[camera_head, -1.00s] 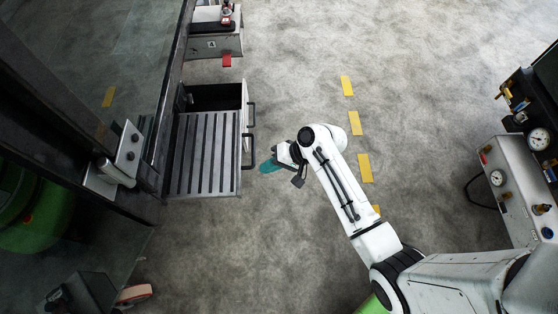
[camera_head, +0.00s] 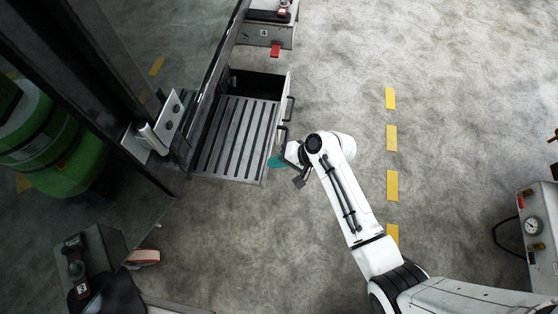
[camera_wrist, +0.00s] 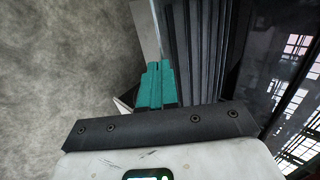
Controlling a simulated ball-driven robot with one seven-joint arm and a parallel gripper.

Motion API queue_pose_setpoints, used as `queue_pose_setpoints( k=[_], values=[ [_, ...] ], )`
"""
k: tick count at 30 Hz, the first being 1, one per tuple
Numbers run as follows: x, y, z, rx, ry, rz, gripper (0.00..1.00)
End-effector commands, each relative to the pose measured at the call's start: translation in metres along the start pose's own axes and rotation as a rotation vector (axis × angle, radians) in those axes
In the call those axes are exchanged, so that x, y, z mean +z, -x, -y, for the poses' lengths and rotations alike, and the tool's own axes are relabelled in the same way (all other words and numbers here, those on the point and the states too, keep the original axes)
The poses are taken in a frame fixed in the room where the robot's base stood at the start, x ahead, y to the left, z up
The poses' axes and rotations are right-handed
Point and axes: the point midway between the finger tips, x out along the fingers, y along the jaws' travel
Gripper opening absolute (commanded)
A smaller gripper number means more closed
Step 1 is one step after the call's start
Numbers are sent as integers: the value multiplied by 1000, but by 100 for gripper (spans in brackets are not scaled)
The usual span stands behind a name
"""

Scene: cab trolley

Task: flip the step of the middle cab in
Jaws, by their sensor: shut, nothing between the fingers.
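The slatted grey step (camera_head: 235,138) sticks out flat from the dark cab side in the head view, left of my arm. Its ribbed surface also shows in the wrist view (camera_wrist: 200,45), right of my fingers. My gripper (camera_head: 275,162) has teal fingers and is at the step's outer, near corner. In the wrist view the fingers (camera_wrist: 155,68) are together and empty, beside the step's pale edge strip (camera_wrist: 147,30). I cannot tell whether they touch it.
Dark handles (camera_head: 286,122) stand out along the step's outer side, close to my gripper. A gauge panel (camera_head: 538,230) stands at right. Open concrete floor with yellow dashes (camera_head: 392,186) lies between.

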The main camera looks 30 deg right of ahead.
Motion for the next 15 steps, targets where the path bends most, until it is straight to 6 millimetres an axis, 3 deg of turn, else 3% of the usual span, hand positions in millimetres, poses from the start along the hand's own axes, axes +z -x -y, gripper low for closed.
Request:
queue_pose_setpoints(
  k=[5, 15],
  values=[
    [0, -21, 21, -1, 4, 3, 0],
    [0, -95, 86, -3, 7, 1, 0]
  ],
)
